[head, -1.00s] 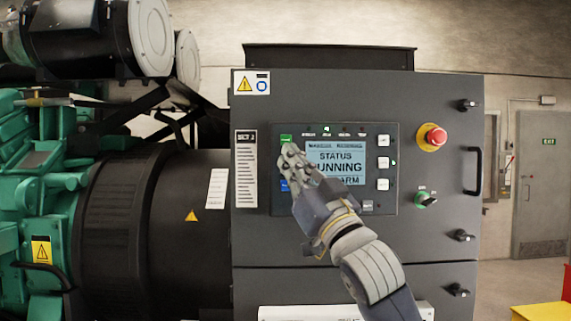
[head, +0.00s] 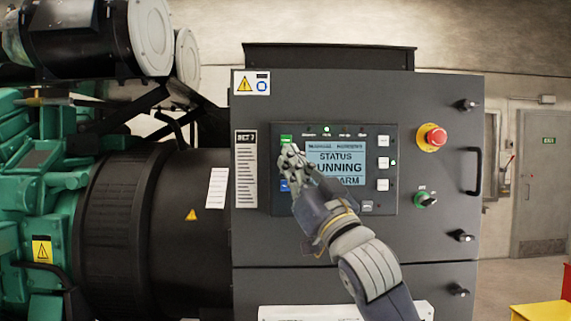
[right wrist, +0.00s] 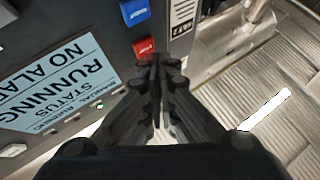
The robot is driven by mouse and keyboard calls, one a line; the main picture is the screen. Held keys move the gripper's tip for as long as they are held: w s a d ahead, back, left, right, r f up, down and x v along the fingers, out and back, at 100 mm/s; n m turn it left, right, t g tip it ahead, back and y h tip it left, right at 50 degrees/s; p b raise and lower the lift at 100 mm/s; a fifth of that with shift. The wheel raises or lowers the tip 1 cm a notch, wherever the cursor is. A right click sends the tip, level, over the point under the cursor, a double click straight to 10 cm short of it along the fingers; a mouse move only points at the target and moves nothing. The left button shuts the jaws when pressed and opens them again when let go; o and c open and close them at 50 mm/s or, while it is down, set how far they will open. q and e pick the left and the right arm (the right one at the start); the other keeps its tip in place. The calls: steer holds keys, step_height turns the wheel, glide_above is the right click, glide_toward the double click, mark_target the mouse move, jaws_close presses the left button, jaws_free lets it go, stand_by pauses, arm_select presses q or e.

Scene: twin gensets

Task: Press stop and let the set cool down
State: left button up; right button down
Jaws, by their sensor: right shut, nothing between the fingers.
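The control panel (head: 388,207) is on the front of a dark cabinet. Its screen (head: 352,160) reads status running, no alarm; part of the text is covered by my gripper. A red button (right wrist: 143,47) shows in the right wrist view, between a blue button (right wrist: 134,12) and my fingertips. My right gripper (head: 288,152) is shut and empty, its tips over the left button column. In the right wrist view the tips (right wrist: 157,62) are close beside the red button; I cannot tell whether they touch the panel. A green button (head: 286,138) is just above them in the head view. My left gripper is out of view.
A red emergency stop knob (head: 432,137) and a rotary switch (head: 425,199) are right of the panel. A door handle (head: 474,171) sticks out further right. The green engine (head: 40,180) and dark generator body (head: 150,220) fill the left.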

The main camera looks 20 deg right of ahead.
steer(key=shift+w+d, duration=0.15)
steer(key=shift+w, duration=0.3)
stand_by(0.4)
steer(key=shift+s, duration=0.15)
steer(key=shift+s+a, duration=0.3)
steer(key=shift+s, duration=0.45)
steer(key=shift+s+a, duration=0.25)
steer(key=shift+s, duration=0.7)
steer(key=shift+s+a, duration=0.3)
steer(key=shift+s, duration=0.65)
steer(key=shift+s+a, duration=0.25)
steer(key=shift+s, duration=0.7)
